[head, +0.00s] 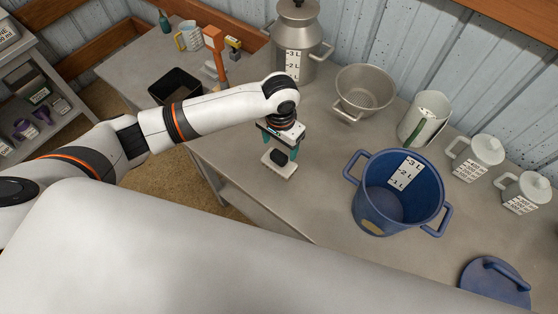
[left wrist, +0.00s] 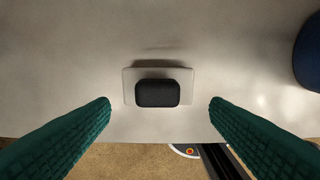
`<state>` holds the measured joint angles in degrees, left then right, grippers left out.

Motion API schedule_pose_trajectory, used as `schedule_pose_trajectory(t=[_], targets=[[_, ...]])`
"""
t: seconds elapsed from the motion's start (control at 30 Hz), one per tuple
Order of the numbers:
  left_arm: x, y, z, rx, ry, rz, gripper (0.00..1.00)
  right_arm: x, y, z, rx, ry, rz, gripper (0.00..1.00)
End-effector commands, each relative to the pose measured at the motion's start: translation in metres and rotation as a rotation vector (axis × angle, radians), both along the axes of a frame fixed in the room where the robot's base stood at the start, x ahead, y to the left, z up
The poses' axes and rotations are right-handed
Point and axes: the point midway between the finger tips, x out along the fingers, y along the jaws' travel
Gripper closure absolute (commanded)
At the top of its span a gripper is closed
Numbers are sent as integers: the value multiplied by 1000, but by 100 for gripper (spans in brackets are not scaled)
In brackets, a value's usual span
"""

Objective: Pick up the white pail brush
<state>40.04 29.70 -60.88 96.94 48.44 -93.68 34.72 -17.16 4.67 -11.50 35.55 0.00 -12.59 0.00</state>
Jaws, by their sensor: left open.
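The white pail brush (head: 270,166) lies on the grey table near its front edge. It has a flat white rectangular body with a dark rounded block on top. My left gripper (head: 280,150) points down right above it, with its green fingers spread. In the left wrist view the brush (left wrist: 128,88) sits centred, a little beyond the open fingertips (left wrist: 160,104), with a gap on both sides. The fingers do not touch it. My right gripper is not in view.
A blue pot (head: 367,200) stands to the right, with a blue lid (head: 495,283) farther right. Behind are a metal milk can (head: 297,45), a colander (head: 364,92) and white jugs (head: 476,155). A black bin (head: 176,90) is at left. The table's front edge is close to the brush.

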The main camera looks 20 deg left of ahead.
Motion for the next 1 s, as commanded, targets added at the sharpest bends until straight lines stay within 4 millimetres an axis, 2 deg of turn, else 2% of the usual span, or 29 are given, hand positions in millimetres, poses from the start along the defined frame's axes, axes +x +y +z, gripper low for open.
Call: schedule_pose_trajectory(t=[0.23,0.5,0.8,0.87,1.0], targets=[[0,1,-20,1,2,-1,29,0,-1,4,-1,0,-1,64],[1,3,-57,-1,0,-3,29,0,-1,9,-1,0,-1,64],[1,3,-63,-1,-2,-3,29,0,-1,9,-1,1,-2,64],[1,3,-63,-1,-2,-3,37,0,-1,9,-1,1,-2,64],[1,3,-63,-1,-2,-3,60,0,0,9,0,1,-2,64]])
